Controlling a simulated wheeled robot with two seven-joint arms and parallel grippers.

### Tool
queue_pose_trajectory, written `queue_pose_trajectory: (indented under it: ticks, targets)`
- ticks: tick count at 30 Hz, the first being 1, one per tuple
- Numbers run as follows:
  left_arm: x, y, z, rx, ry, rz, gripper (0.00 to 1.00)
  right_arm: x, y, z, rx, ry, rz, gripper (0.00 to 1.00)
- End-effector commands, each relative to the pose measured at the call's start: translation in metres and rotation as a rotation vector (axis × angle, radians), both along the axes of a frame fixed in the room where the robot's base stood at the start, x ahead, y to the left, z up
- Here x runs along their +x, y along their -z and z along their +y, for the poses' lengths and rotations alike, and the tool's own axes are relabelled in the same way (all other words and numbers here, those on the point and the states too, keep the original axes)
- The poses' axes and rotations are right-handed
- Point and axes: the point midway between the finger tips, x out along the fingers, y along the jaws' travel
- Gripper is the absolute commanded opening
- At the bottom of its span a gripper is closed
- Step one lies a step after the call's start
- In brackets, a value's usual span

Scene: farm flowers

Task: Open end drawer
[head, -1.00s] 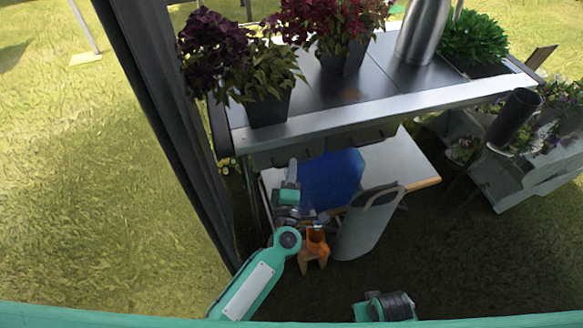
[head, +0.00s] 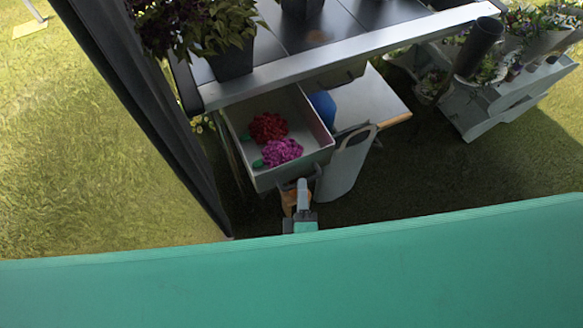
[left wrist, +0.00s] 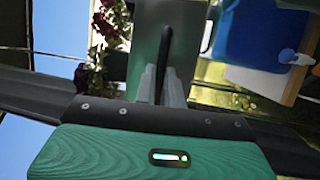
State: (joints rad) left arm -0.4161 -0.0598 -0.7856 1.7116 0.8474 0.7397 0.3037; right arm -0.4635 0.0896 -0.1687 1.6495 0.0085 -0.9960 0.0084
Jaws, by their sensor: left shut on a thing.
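The end drawer (head: 288,172) is a grey box under the left end of the table, pulled well out toward me. Red flowers (head: 268,127) and magenta flowers (head: 282,151) lie inside it. My left gripper (head: 302,183) is at the middle of the drawer's front. In the left wrist view its fingers (left wrist: 161,76) are shut on the dark drawer handle (left wrist: 163,46), with the grey-green drawer front behind. The right gripper is not in view.
The table (head: 345,56) above carries dark potted plants (head: 233,60). A grey watering can (head: 345,166) stands just right of the drawer, with a low side table (head: 372,98) behind. A dark post (head: 140,115) rises at left. Grass lies open at far left.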

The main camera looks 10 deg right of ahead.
Motion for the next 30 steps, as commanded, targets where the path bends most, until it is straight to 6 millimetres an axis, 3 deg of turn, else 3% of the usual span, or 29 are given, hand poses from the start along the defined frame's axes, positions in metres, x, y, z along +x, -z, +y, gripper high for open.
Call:
queue_pose_trajectory:
  ticks: [7,21,22,25,30]
  targets:
    - [-0.023,0.001,-0.007,0.000,0.000,0.002,0.00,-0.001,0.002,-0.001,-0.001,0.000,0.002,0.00]
    - [-0.027,0.001,-0.008,0.000,0.000,0.002,0.00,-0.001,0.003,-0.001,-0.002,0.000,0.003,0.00]
    - [-0.027,0.001,-0.008,0.000,0.000,0.002,0.14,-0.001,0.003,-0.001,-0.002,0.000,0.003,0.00]
    - [-0.027,0.001,-0.008,0.001,0.000,0.001,0.32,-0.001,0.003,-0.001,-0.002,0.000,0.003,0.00]
    - [-0.027,0.001,-0.008,0.000,0.000,0.001,0.32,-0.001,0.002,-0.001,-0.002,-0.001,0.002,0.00]
